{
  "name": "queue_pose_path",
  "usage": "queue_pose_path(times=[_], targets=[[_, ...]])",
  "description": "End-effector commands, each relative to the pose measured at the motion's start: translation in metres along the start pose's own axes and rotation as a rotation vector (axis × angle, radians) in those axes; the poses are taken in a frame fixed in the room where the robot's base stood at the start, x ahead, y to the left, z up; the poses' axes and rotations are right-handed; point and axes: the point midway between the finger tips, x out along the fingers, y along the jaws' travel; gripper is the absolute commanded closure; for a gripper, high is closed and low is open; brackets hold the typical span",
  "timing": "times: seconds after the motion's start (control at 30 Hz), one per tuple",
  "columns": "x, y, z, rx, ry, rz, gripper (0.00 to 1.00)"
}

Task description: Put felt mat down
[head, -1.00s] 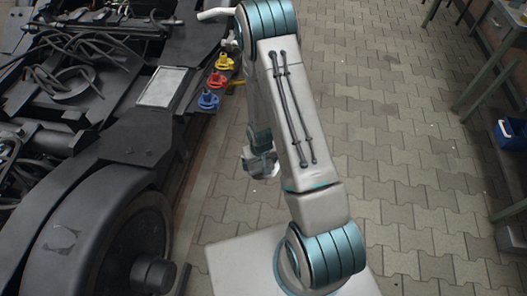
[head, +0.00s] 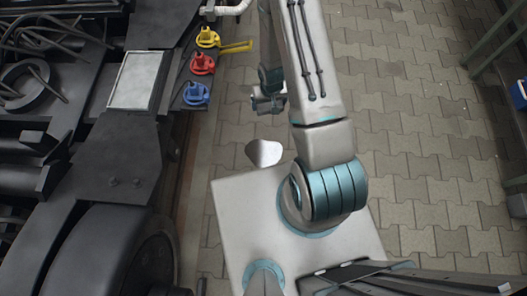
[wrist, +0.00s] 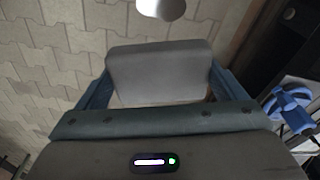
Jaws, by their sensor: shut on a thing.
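The felt mat (wrist: 158,72) shows in the wrist view as a plain grey slab with rounded corners. It sits between the two blue-grey fingers of my gripper (wrist: 160,88), which are shut on it, one at each side. Paving lies below it, apart from it. In the head view my gripper (head: 268,103) is small, over the paving to the right of the bogie. The mat cannot be clearly made out there.
The dark bogie (head: 125,150) fills the left, with a pale framed plate (head: 136,80) on top. Yellow (head: 208,37), red (head: 203,64) and blue (head: 196,94) knobbed pieces line its edge. Paving (head: 400,150) on the right is clear. A blue bin (head: 520,93) stands at far right.

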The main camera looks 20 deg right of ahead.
Motion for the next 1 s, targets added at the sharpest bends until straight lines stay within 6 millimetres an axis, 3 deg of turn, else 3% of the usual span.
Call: queue_pose_path(times=[0.03,0.1,1.0], targets=[[0.033,0.005,0.003,0.014,-0.002,0.002,0.32],[0.058,0.012,0.004,0.034,-0.002,0.005,0.32],[0.37,0.082,0.032,0.23,-0.001,0.03,0.32]])
